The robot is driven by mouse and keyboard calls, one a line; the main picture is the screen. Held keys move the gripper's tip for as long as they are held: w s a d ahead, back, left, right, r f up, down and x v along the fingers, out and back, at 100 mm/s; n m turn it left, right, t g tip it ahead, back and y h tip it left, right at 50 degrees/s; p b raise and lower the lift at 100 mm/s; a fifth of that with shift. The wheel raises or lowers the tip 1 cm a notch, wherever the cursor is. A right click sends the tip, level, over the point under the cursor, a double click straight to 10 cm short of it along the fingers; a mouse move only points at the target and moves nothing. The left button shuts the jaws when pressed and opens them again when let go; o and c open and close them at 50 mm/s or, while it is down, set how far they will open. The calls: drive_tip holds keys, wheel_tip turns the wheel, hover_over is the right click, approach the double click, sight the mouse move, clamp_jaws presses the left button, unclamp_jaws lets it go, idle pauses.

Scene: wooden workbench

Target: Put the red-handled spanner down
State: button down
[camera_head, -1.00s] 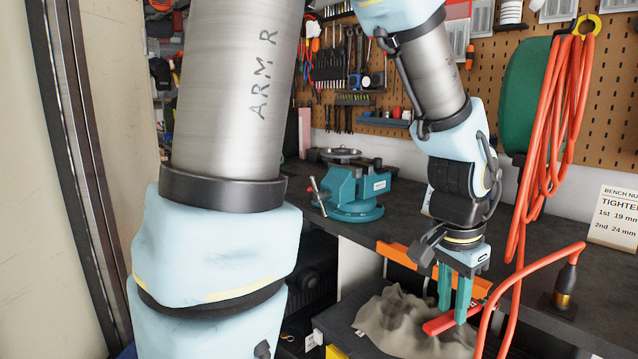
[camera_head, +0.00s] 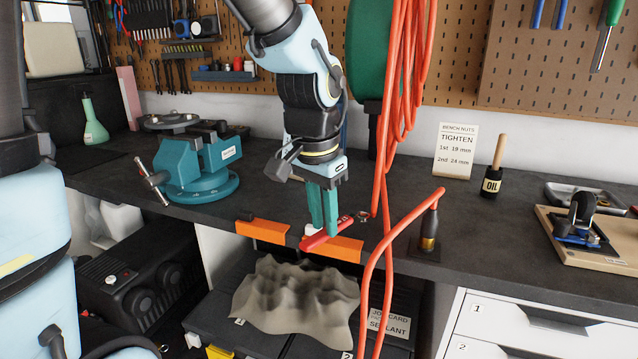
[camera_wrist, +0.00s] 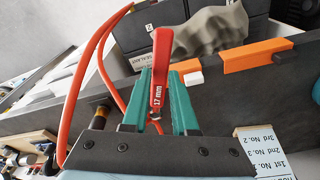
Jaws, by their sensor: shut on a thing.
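The red-handled spanner (camera_head: 316,241) is held between the teal fingers of my gripper (camera_head: 324,232) in the head view. It appears at the bench's front edge, in front of the orange edge pieces. Its metal end (camera_head: 364,216) points back right over the dark bench top (camera_head: 290,205). I cannot tell whether it touches the bench. In the wrist view, the red handle (camera_wrist: 161,62), marked 17 mm, lies between the fingertips (camera_wrist: 160,88) and points away. Its metal end is mostly hidden near the palm.
Orange edge pieces (camera_head: 262,231) line the bench front. A teal vise (camera_head: 195,170) stands left. A grey cloth (camera_head: 295,295) lies below. Bench top behind the gripper looks clear.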

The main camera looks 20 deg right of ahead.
drive_tip(key=w+d+p, duration=0.2)
drive_tip(key=w+d, duration=0.3)
drive_tip(key=w, duration=0.1)
drive_tip(key=w+d+p, duration=0.3)
drive_tip(key=w+d, duration=0.3)
drive_tip(key=shift+d, duration=0.1)
drive_tip(key=shift+w+d+f+p, duration=0.15)
drive_tip(key=shift+f+p, duration=0.1)
drive_tip(key=shift+p, duration=0.2)
drive_tip(key=shift+f+p, duration=0.5)
drive_tip(key=shift+f, duration=1.05)
drive_tip(key=shift+f, duration=0.15)
drive_tip(key=c, duration=0.7)
unclamp_jaws()
